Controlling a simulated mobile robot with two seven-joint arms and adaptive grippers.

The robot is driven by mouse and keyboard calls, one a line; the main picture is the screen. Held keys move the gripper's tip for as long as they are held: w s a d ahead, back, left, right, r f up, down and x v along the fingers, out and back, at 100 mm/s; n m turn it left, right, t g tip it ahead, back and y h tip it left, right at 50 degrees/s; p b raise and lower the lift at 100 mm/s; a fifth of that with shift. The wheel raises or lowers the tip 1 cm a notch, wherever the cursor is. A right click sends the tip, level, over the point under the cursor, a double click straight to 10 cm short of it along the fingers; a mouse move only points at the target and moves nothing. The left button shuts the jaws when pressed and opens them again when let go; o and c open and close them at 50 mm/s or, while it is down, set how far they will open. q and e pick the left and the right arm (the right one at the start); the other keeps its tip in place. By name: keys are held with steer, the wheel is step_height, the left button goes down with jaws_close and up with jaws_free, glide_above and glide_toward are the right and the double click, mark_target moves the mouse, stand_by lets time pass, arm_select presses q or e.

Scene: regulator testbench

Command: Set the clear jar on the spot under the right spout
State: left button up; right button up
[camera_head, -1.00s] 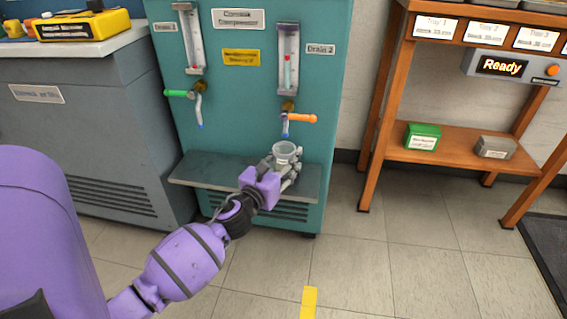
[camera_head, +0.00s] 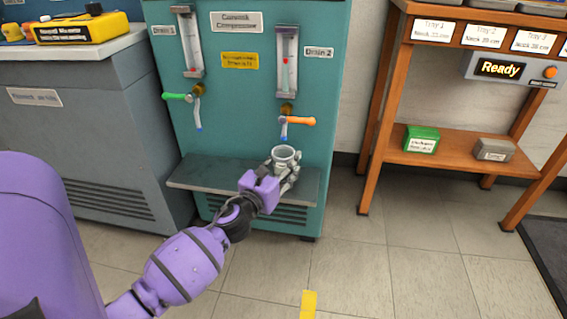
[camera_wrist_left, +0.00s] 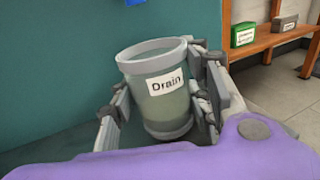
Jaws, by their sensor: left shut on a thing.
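The clear jar (camera_head: 285,154), labelled "Drain", is upright in my left gripper (camera_head: 284,171). In the left wrist view the jar (camera_wrist_left: 158,100) stands between both fingers of the gripper (camera_wrist_left: 160,104), which is shut on it. The jar is over the right part of the grey shelf (camera_head: 215,180), below the right spout (camera_head: 284,131) with the orange handle. I cannot tell whether its base touches the shelf. The gripper hides the spot under it. My right gripper is not in view.
The left spout (camera_head: 198,122) has a green handle (camera_head: 176,97). The teal machine (camera_head: 240,90) rises behind the shelf. A wooden rack (camera_head: 455,160) with a green box (camera_head: 421,139) and a grey box (camera_head: 494,149) stands at the right. Floor between is clear.

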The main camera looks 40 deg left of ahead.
arm_select(q)
steer(key=shift+f, duration=0.2)
steer(key=o, duration=1.3)
steer(key=v, duration=1.2)
